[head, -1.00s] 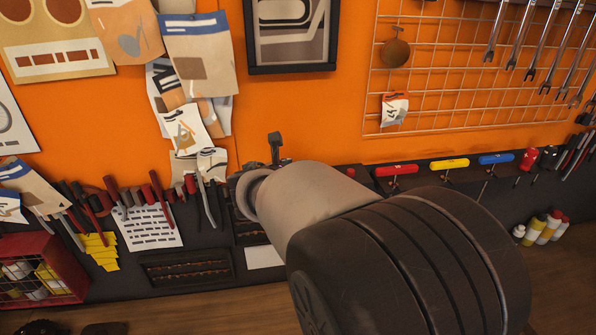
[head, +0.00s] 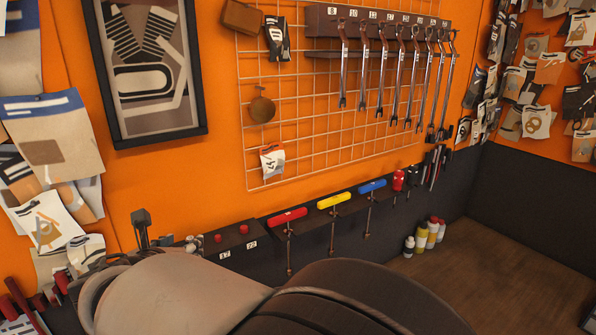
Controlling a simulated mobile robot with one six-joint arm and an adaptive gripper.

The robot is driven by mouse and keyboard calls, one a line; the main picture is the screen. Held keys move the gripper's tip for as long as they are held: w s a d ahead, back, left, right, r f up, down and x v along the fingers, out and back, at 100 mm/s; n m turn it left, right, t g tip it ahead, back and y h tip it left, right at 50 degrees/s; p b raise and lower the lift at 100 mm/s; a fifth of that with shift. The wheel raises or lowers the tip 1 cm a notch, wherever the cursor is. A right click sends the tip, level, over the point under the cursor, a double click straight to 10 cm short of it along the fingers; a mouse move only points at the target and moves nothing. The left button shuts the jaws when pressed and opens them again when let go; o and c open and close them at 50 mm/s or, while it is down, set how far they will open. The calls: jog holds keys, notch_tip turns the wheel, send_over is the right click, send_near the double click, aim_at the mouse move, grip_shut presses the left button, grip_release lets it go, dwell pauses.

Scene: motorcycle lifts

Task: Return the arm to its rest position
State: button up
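An orange wall carries a wire grid (head: 300,150) with hanging wrenches (head: 395,85). Below it are red (head: 288,215), yellow (head: 334,201) and blue (head: 372,186) T-handles on a dark ledge. Several bottles (head: 428,235) stand on the wooden surface (head: 490,270), which is otherwise clear at right.

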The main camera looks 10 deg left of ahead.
jog(key=w+d+f+m+g+h+b, duration=0.1)
jog(key=d+f+m+h+b, duration=0.2)
jog(key=d, duration=0.6)
jog(key=w+d+f+m+g+h+b, duration=0.1)
jog(key=d+m+b, duration=0.2)
jog(key=d+m, duration=0.45)
jog(key=s+d+f+m+g+h+b, duration=0.1)
jog(key=s+d+f+m+b, duration=0.25)
jog(key=d, duration=0.55)
jog(key=s+d+f+m+g+b, duration=0.25)
jog(key=d+m, duration=0.25)
jog(key=d, duration=0.5)
jog(key=s+d+f+m+g+y+b, duration=0.1)
jog(key=s+d+f+m+b, duration=0.3)
jog(key=s+f+m, duration=0.5)
jog(key=s+d+f+m+g+y+b, duration=0.1)
jog(key=s+d+f+m+b, duration=0.4)
jog(key=s, duration=0.6)
notch_tip(320, 180, down, 4)
jog(key=m+b, duration=0.2)
jog(key=m, duration=0.2)
jog(key=shift+r+m+y+b, duration=0.15)
jog(key=shift+m+y+b, duration=0.15)
jog(key=shift+b, duration=0.05)
jog(key=shift+g, duration=0.25)
